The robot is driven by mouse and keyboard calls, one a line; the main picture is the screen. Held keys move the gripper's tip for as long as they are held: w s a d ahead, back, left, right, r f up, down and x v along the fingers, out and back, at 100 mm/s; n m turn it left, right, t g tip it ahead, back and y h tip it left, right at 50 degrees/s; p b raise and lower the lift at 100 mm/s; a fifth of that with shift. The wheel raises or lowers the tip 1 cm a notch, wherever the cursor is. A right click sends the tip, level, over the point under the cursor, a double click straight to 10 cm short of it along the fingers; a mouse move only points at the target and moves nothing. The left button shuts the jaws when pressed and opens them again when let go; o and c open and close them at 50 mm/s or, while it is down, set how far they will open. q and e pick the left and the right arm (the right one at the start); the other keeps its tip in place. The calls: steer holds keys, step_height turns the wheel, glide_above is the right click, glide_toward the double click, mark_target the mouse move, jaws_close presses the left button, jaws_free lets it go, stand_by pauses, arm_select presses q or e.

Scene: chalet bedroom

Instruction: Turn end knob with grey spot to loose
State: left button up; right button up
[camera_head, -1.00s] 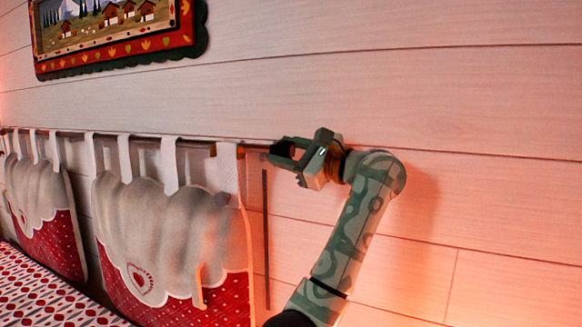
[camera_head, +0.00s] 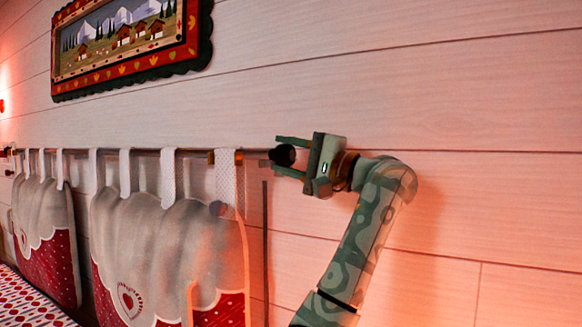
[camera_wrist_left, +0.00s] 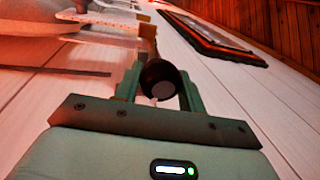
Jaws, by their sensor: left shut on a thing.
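The dark round end knob (camera_head: 283,155) sits at the right end of the curtain-style rod on the wall. My left gripper (camera_head: 287,156) is shut on it, one finger above and one below in the head view. In the left wrist view the knob (camera_wrist_left: 160,80) is between the two fingers (camera_wrist_left: 160,88), its greyish round end face turned to the camera. A small pale mark shows at the lower edge of that face. Which way a grey spot points I cannot tell. My right gripper is not in view.
The rod (camera_head: 255,154) carries red and white padded hangings (camera_head: 165,230) on loops, left of the knob. A thin dark bar (camera_head: 265,240) hangs below it. A framed picture (camera_head: 130,45) is on the wall above. The wall to the right is bare.

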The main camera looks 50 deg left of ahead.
arm_select(q)
steer(key=shift+f+n+g+h+b, duration=0.15)
steer(key=shift+n+g+b, duration=0.2)
steer(key=shift+n, duration=0.8)
steer(key=shift+n+g+h+b, duration=0.15)
steer(key=shift+n+g+b, duration=0.2)
steer(key=shift+n, duration=0.8)
steer(key=shift+w, duration=0.1)
steer(key=o, duration=1)
steer(key=shift+d, duration=0.1)
steer(key=p+v, duration=0.1)
steer(key=v, duration=1.1)
steer(key=shift+p, duration=0.4)
